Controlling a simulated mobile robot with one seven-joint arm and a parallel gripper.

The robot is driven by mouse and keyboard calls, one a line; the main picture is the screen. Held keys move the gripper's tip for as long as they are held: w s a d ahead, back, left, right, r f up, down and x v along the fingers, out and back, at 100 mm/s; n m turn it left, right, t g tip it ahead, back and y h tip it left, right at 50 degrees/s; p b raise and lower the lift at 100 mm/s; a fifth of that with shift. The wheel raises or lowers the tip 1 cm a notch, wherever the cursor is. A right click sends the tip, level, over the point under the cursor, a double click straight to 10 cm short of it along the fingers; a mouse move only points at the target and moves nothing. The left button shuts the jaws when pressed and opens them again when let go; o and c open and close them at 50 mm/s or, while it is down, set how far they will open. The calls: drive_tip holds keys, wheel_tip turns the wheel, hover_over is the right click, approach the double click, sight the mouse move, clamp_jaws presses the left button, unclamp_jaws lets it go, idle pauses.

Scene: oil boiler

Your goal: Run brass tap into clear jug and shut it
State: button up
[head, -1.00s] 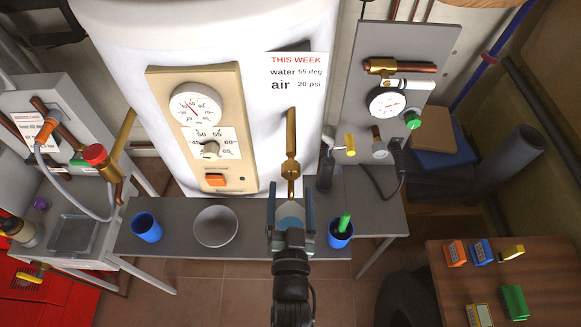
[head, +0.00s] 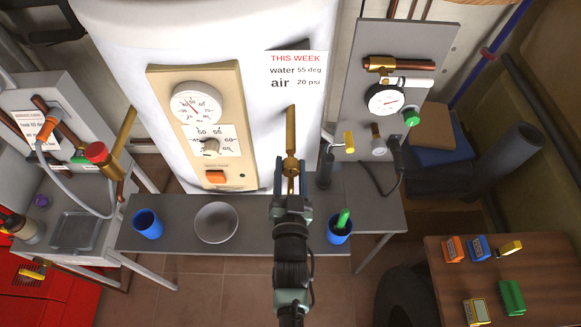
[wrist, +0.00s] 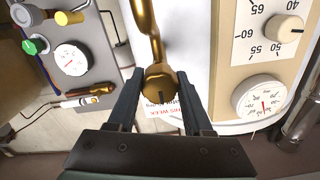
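The brass tap (head: 291,140) comes down the front of the white tank, its lower end partly hidden by my gripper (head: 291,172). In the wrist view the tap's round brass knob (wrist: 160,88) sits between the fingers of my gripper (wrist: 160,75). The fingers are apart, one on each side of the knob, with narrow gaps showing; firm contact cannot be made out. The clear jug is not visible now; my arm covers the bench below the tap.
The grey bench (head: 180,245) carries a blue cup (head: 146,225), a grey bowl (head: 216,222) and a blue cup with a green item (head: 339,232). A black handset (head: 325,170) stands close right of the tap. A gauge panel (head: 425,60) is further right.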

clamp_jaws()
drive_tip(key=shift+f+n+b, duration=0.15)
drive_tip(key=shift+n+b, duration=0.2)
drive_tip(key=shift+n, duration=0.15)
drive_tip(key=shift+n+b, duration=0.4)
drive_tip(key=shift+n, duration=0.9)
drive_tip(key=o, duration=0.6)
unclamp_jaws()
